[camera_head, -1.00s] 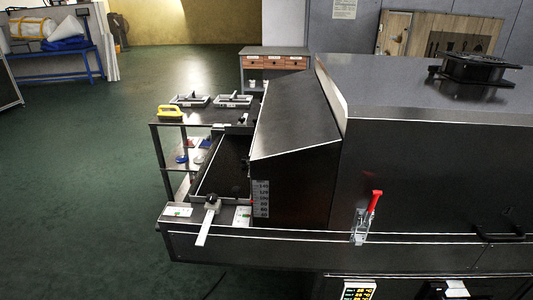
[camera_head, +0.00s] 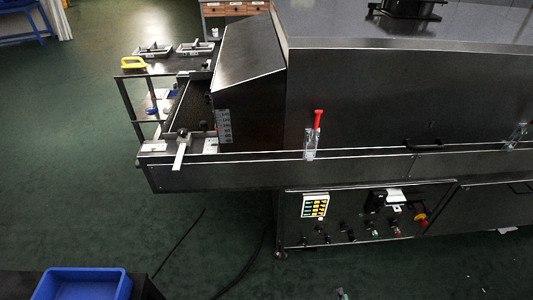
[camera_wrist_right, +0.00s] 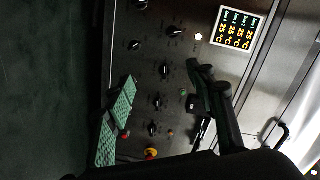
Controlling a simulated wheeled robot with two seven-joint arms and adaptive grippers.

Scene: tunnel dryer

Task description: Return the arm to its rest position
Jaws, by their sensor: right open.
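My right gripper (camera_wrist_right: 163,78) shows in the right wrist view, with a pad with a green sheen on the left and a dark finger on the right. The fingers are apart and nothing shows between them. Behind them is the dryer's control panel (camera_wrist_right: 178,62), with knobs and a lit display (camera_wrist_right: 237,30). In the head view I cannot clearly make out this gripper or its arm. The same panel (camera_head: 338,221) shows there on the dryer's lower front. My left gripper is in neither view.
The dark tunnel dryer (camera_head: 360,85) fills the right, with a red-handled clamp (camera_head: 318,120) on its front. A shelf (camera_head: 127,104) stands at its left end. A blue bin (camera_head: 85,284) is at bottom left. Cables (camera_head: 180,243) lie on the open green floor.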

